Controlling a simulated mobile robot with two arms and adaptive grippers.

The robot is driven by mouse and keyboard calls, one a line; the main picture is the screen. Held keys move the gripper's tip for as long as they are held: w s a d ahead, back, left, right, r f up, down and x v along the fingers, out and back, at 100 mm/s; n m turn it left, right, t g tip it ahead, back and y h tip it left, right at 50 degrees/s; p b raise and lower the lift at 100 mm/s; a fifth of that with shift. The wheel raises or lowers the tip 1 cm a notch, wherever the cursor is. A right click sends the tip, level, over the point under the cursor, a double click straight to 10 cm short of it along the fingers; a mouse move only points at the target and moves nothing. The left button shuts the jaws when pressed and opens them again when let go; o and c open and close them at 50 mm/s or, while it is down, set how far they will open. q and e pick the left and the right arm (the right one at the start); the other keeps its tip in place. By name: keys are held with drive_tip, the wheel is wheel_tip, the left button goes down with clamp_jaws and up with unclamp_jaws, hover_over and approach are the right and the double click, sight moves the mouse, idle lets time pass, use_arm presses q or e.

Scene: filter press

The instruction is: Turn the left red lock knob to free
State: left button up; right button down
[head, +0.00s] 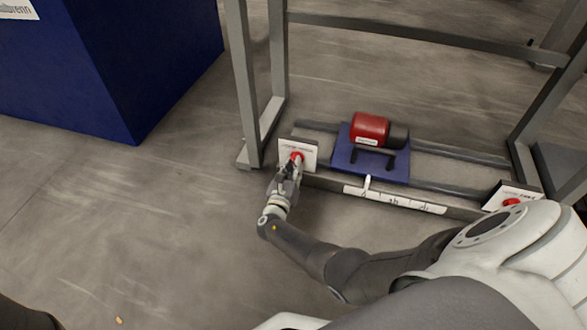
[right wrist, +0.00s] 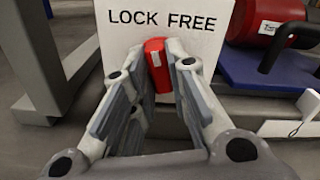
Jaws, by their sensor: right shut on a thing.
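The left red lock knob (head: 297,156) sits on a white plate (head: 285,147) at the left end of the low frame. In the right wrist view, the knob (right wrist: 156,62) is below the words LOCK and FREE on the plate (right wrist: 193,58). It carries a small white mark and leans slightly toward the LOCK side. My right gripper (head: 294,164) is shut on the knob, with one finger on each side, and the fingers (right wrist: 158,75) hide part of it. My left gripper is not in view.
A red cylinder (head: 368,127) lies on a blue carriage (head: 343,157) between rails. A white pointer (head: 367,182) stands above a labelled strip (head: 395,200). A second red knob (head: 511,201) is at the right. Grey posts (head: 244,80) rise beside the left plate. Open floor lies left.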

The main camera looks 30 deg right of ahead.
drive_tip(key=shift+d+m+b, duration=0.1)
drive_tip(key=shift+m+b, duration=2.1)
drive_tip(key=shift+m, duration=2.9)
drive_tip(key=c, duration=1.4)
unclamp_jaws()
wheel_tip(320, 180, up, 10)
drive_tip(key=shift+r, duration=0.1)
